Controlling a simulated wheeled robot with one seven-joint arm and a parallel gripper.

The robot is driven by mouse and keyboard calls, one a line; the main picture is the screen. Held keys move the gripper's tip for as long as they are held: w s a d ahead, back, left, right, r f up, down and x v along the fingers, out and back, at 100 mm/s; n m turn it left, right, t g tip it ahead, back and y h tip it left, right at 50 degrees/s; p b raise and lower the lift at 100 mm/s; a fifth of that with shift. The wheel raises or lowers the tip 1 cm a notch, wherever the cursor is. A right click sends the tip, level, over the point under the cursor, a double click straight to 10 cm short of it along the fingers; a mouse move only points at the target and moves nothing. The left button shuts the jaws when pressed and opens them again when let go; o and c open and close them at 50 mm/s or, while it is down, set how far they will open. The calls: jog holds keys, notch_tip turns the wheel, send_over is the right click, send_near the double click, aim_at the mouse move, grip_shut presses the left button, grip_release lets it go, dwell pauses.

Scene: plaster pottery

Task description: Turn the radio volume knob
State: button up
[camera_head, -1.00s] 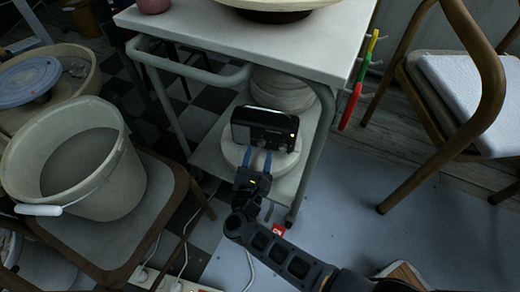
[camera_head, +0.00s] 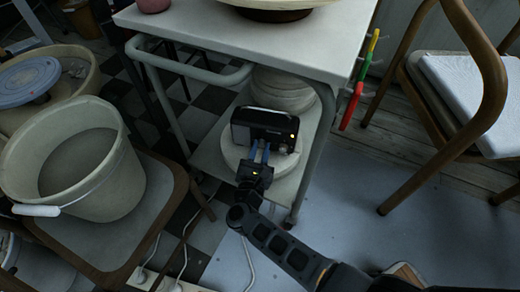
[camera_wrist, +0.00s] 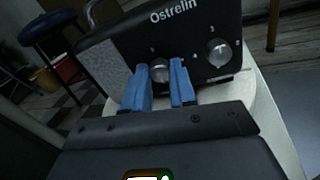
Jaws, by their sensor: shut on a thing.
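The black radio (camera_head: 264,124) stands on a round pale plaster disc on the cart's lower shelf. In the wrist view its front (camera_wrist: 190,35) reads "Ostrelin" and carries two silver knobs. The left knob (camera_wrist: 159,72) sits between the blue fingertips of my gripper (camera_wrist: 163,75). The right knob (camera_wrist: 219,53) is free, with small numbers around it. My gripper (camera_head: 260,149) is closed around the left knob at the radio's front. The fingers hide part of that knob.
The plaster disc (camera_head: 283,166) rests on the lower shelf (camera_head: 209,156). The white tabletop (camera_head: 210,35) is above the radio, and a cart leg (camera_head: 317,150) stands to its right. A grey bucket (camera_head: 112,185) sits on a chair at left. Colored-handled tools (camera_head: 355,95) hang at right.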

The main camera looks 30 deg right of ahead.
grip_shut()
